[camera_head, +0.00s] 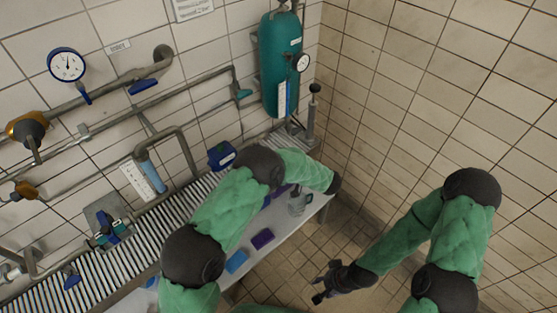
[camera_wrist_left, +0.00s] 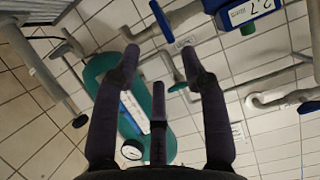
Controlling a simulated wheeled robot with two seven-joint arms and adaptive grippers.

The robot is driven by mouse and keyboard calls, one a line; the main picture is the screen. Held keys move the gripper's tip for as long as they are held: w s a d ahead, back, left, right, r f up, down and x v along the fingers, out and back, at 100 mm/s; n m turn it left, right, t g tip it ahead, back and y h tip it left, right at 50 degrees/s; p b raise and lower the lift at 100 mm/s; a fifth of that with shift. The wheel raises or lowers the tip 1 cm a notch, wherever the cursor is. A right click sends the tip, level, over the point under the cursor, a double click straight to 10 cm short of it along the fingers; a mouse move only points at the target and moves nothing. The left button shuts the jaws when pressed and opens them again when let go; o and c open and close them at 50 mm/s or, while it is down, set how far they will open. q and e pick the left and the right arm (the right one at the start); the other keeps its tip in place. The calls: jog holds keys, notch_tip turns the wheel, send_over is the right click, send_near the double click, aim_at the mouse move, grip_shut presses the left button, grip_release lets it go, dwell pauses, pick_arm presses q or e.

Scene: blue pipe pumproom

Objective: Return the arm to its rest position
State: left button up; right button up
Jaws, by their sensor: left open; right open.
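My left arm (camera_head: 225,205), in a green sleeve with dark joints, reaches over the bench from the lower left in the head view. Its forearm points right and ends in a dark wrist beside the bench's right end; its fingers cannot be made out there. In the left wrist view my left gripper (camera_wrist_left: 161,60) has its dark fingers spread, with nothing between them. My right arm (camera_head: 410,235) is bent at the right, over the floor. My right gripper (camera_head: 322,284) is open and empty, low in front of the bench and apart from it.
A slatted bench (camera_head: 75,285) runs along the pipe wall, with a pale shelf (camera_head: 200,285) bearing blue and purple blocks. A clear jug (camera_head: 298,202) stands near my left wrist. A teal tank (camera_head: 280,60) hangs in the corner. Tiled floor (camera_head: 345,232) is clear.

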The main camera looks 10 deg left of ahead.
pick_arm(q)
jog(key=shift+f, duration=0.15)
jog(key=s+a+f+m+h+b, duration=0.1)
jog(key=s+f+m+h+b, duration=0.3)
jog(key=f, duration=0.6)
jog(key=s+a+f+m+h+b, duration=0.15)
jog(key=s+f+h, duration=0.35)
jog(key=f, duration=0.5)
jog(key=s+d+f+m+g+h+b, duration=0.1)
jog(key=s+f+g+h, duration=0.2)
jog(key=s, duration=1)
jog(key=s+d+f+m+g+h+b, duration=0.1)
jog(key=s+g, duration=0.3)
jog(key=s, duration=0.9)
jog(key=shift+s+d+f+g+h, duration=0.35)
jog(key=shift+d+f+h, duration=0.3)
jog(key=shift+f+h, duration=0.25)
